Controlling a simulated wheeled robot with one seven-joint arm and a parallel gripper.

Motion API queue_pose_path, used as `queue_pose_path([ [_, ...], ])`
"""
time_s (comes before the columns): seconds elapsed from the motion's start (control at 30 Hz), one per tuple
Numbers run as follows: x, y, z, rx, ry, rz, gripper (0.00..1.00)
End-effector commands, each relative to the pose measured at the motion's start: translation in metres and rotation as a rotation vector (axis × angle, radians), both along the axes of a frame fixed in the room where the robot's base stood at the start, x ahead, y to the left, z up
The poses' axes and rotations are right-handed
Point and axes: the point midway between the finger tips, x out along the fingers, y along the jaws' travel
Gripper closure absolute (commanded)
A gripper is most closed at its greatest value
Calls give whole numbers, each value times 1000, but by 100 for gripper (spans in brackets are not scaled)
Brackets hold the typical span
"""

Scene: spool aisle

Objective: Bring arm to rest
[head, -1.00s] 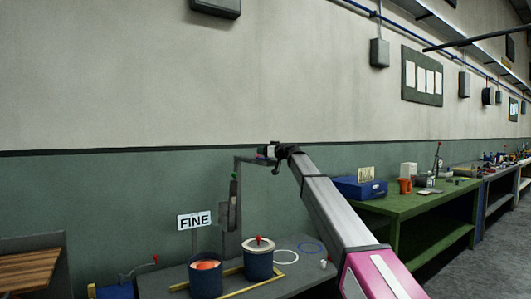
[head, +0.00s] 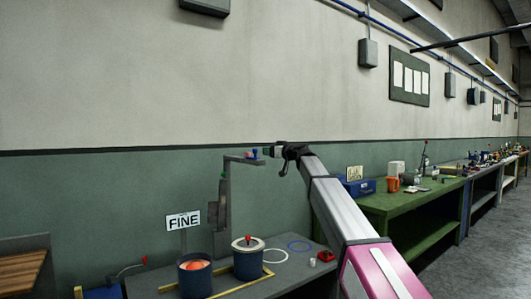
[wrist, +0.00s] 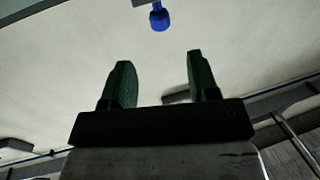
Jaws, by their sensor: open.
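My gripper (head: 269,152) is at the end of my raised arm, level with the top of a grey stand. In the wrist view its two dark green fingers (wrist: 157,70) are apart, with nothing between them. A blue knob (wrist: 159,17) shows beyond the fingertips, apart from them. In the head view a small blue knob (head: 254,153) is on the arm of the grey stand (head: 224,205), just left of my gripper.
Below are a blue pot of orange content (head: 195,279), a lidded blue pot (head: 248,265), a FINE sign (head: 183,221), rings and a small red item (head: 325,256) on a grey bench. A green bench (head: 410,203) stands right. The wall is behind.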

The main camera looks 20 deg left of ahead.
Motion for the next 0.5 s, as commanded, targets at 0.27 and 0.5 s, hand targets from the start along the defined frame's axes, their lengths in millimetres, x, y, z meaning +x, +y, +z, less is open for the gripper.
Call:
queue_pose_path([
  [0.27,0,-1,-1,0,1,0,45],
  [0.5,-5,-32,-72,-69,90,-29,45],
])
